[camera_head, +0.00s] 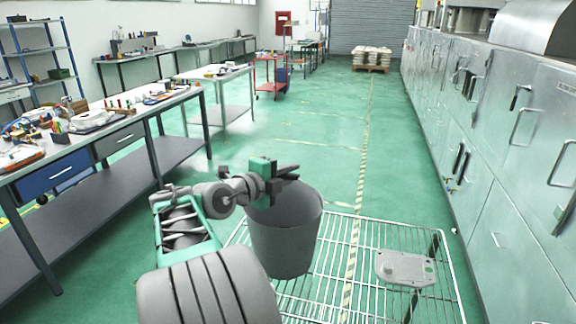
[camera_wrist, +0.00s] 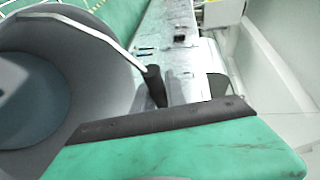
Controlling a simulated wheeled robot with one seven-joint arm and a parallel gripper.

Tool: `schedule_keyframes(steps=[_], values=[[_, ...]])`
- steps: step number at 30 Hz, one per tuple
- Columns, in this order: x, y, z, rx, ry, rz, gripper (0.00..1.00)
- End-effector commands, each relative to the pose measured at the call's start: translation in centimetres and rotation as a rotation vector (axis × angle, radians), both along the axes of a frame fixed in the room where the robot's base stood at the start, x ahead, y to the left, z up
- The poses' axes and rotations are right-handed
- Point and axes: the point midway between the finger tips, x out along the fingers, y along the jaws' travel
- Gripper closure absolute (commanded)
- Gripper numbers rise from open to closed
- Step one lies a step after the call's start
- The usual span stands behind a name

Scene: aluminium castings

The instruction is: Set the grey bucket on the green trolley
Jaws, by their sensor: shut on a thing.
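The grey bucket (camera_head: 283,240) hangs upright at my gripper (camera_head: 278,178), which is shut on it near the rim. I cannot tell whether the jaws hold the rim or the handle. The bucket is in front of a wire-topped trolley (camera_head: 392,240) with dark posts; the green between its wires is the floor showing through. I cannot tell whether the bucket's base touches the wires. No plainly green trolley shows.
A flat grey casting (camera_head: 405,268) lies on the trolley's right part. A long workbench (camera_head: 95,135) with tools stands at left, and metal cabinets (camera_head: 480,140) line the right. A red trolley (camera_head: 268,75) and a loaded pallet (camera_head: 371,60) stand far back. The aisle floor is clear.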

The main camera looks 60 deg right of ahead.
Motion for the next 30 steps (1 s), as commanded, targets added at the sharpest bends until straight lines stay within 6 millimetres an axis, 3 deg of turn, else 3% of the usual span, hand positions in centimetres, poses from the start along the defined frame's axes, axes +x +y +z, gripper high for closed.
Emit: schedule_keyframes(steps=[11,12,19,30], values=[[0.06,0.03,0.25,-0.009,-0.005,0.001,1.00],[0.09,0.05,-0.12,-0.001,0.000,0.002,0.81],[0.13,0.08,-0.09,-0.001,0.001,0.002,0.63],[0.36,0.57,0.16,-0.001,0.000,0.005,0.62]])
